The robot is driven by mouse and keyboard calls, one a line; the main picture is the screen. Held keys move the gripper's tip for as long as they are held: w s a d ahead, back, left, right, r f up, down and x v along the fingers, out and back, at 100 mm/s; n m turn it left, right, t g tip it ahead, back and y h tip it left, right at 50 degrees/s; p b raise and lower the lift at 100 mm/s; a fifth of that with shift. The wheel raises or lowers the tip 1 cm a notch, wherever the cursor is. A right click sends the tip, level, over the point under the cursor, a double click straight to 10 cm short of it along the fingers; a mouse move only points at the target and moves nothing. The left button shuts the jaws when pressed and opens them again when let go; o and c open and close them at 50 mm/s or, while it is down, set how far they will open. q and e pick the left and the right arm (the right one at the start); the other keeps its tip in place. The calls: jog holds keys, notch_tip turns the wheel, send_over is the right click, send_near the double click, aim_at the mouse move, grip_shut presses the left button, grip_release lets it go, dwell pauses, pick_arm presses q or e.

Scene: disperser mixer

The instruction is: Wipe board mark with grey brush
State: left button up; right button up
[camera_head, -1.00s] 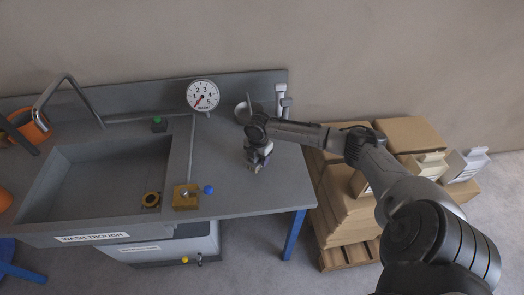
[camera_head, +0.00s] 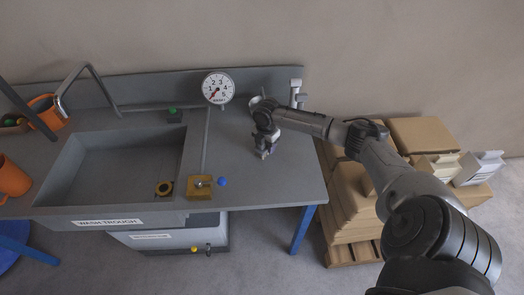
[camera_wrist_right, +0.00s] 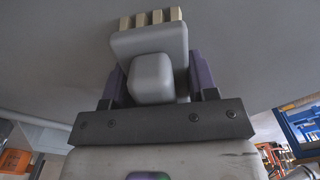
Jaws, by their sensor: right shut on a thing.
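My right gripper (camera_head: 265,151) points down at the grey worktop (camera_head: 285,182), right of the wash trough. In the right wrist view its dark fingers stand on both sides of the grey brush (camera_wrist_right: 151,42), and it is shut on it. The brush has a light grey block body and a row of several tan bristle tufts (camera_wrist_right: 152,18). The bristle end faces a plain grey surface; I cannot tell whether it touches. No mark can be made out in either view. My left gripper is not in view.
The wash trough (camera_head: 75,223) and tap (camera_head: 88,82) are at left. A dial (camera_head: 218,87) stands behind. A brass block (camera_head: 200,188) and blue ball (camera_head: 222,182) are near the front edge. Cardboard boxes (camera_head: 418,134) are stacked at right. Orange mugs (camera_head: 12,178) are far left.

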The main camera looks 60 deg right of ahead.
jog(key=shift+w+d+f, duration=0.1)
jog(key=shift+w+d, duration=0.2)
jog(key=shift+d, duration=0.5)
notch_tip(320, 180, up, 4)
jog(key=p, duration=0.3)
jog(key=shift+w, duration=0.1)
notch_tip(320, 180, up, 4)
jog(key=p, duration=0.5)
jog(key=shift+a+r, duration=0.1)
jog(key=shift+r, duration=0.1)
